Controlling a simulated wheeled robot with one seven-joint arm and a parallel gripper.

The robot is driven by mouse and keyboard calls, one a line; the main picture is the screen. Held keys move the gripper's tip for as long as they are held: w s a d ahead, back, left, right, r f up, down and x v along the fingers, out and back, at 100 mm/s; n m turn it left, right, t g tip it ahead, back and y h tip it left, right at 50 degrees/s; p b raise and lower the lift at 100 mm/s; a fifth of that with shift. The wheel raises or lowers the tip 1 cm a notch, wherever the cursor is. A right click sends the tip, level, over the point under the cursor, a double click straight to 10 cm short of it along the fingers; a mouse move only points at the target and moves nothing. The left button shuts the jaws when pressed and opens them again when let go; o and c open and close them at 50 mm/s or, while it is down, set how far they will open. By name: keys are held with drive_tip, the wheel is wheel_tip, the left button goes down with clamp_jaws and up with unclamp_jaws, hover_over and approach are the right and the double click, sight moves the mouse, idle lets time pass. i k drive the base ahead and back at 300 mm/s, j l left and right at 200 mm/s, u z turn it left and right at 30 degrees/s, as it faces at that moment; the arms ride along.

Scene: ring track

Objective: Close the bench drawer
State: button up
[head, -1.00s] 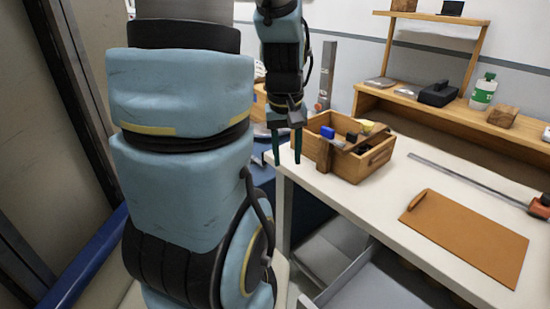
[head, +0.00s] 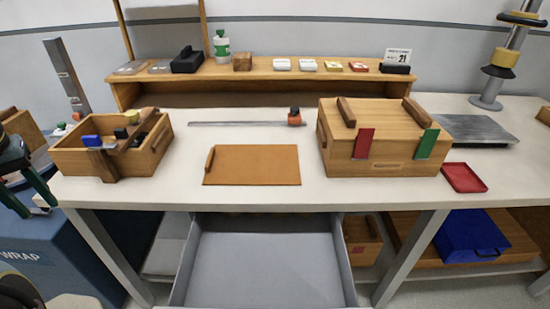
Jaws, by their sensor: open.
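The bench drawer (head: 262,262) is a grey, empty-looking tray pulled out under the white bench top (head: 262,198), below the brown board. Its front lies at or past the bottom edge of the head view, so the front panel is hardly visible. My gripper (head: 30,200) is at the far left edge of the view, left of the bench and well away from the drawer. Its dark green fingers are apart, with nothing seen between them.
On the bench stand an open wooden toolbox (head: 75,160), a brown board (head: 252,165), a large wooden box (head: 375,145) and a red tray (head: 464,178). A blue box (head: 470,236) sits on the lower shelf. A blue bin (head: 50,250) stands at the bench's left end.

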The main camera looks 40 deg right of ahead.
sight(229, 260)
drive_tip(key=k+l+z, duration=0.1)
drive_tip(key=z, duration=0.65)
drive_tip(key=k+l+z, duration=0.45)
drive_tip(key=l, duration=0.3)
drive_tip(key=k+l+z, duration=0.2)
drive_tip(key=l, duration=0.2)
drive_tip(key=k+l, duration=0.15)
drive_tip(key=l, duration=0.15)
drive_tip(key=k+l, duration=0.25)
drive_tip(key=l, duration=0.3)
drive_tip(key=k+j+u, duration=0.3)
drive_tip(key=k, duration=0.15)
drive_tip(key=l+u, duration=0.1)
drive_tip(key=u, duration=1.6)
